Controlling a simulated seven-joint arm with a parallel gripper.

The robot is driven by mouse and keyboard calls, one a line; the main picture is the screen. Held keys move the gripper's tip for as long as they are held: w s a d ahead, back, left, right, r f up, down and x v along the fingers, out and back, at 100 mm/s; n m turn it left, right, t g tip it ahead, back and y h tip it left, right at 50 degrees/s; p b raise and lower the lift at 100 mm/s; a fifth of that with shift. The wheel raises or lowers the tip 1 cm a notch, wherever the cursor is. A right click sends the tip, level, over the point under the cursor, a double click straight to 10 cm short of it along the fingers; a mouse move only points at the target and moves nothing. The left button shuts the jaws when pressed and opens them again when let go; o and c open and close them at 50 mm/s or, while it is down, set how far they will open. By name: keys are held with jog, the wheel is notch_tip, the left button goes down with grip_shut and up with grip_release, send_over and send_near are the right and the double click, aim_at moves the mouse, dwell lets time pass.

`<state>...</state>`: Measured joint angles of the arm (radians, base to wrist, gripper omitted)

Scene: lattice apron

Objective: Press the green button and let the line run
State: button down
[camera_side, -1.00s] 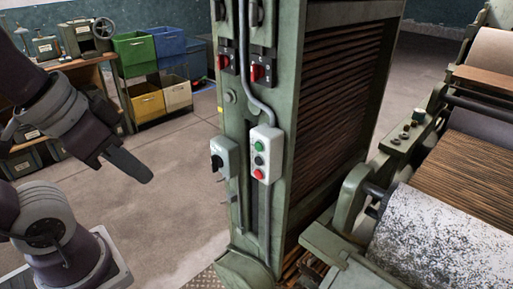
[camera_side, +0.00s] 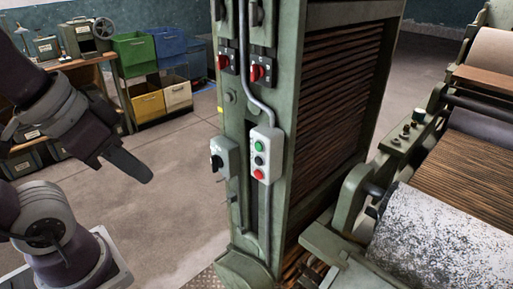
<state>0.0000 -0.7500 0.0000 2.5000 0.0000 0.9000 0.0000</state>
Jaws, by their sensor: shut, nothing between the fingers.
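The green button (camera_side: 258,147) is the top one on a light grey control box (camera_side: 273,134) fixed to the front of a green machine column. A black button (camera_side: 258,161) sits below it and a red button (camera_side: 258,175) at the bottom. My gripper (camera_side: 146,176) is shut and empty. It is left of the control box and a little lower in the picture, pointing down and right, clear of the column. The button's face is in full view.
A grey switch box (camera_side: 222,157) with a black knob sits left of the control box. Red rotary switches (camera_side: 259,72) are above. A roller machine (camera_side: 440,235) stands at right. Coloured bins (camera_side: 140,55) and a workbench are behind. Open floor lies between gripper and column.

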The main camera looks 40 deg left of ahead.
jog(key=w+a+f+m+t+y, duration=0.1)
jog(key=w+a+f+m+t, duration=0.15)
jog(key=w+a+m, duration=0.5)
jog(key=w+a+f+m+t+y, duration=0.1)
jog(key=w+a+f+m+y, duration=0.25)
jog(key=w, duration=0.65)
jog(key=d+f+m+h, duration=0.5)
jog(key=f+m+h, duration=0.2)
jog(key=m+h, duration=0.4)
jog(key=shift+w+m, duration=0.4)
jog(key=shift+m, duration=0.4)
jog(key=shift+w+d+t, duration=0.1)
jog(key=shift+t, duration=0.15)
send_near(259, 147)
jog(key=w+d+f, duration=0.2)
jog(key=d+f, duration=0.1)
jog(key=f, duration=0.2)
jog(key=shift+w+d, duration=0.2)
jog(key=shift+w, duration=0.1)
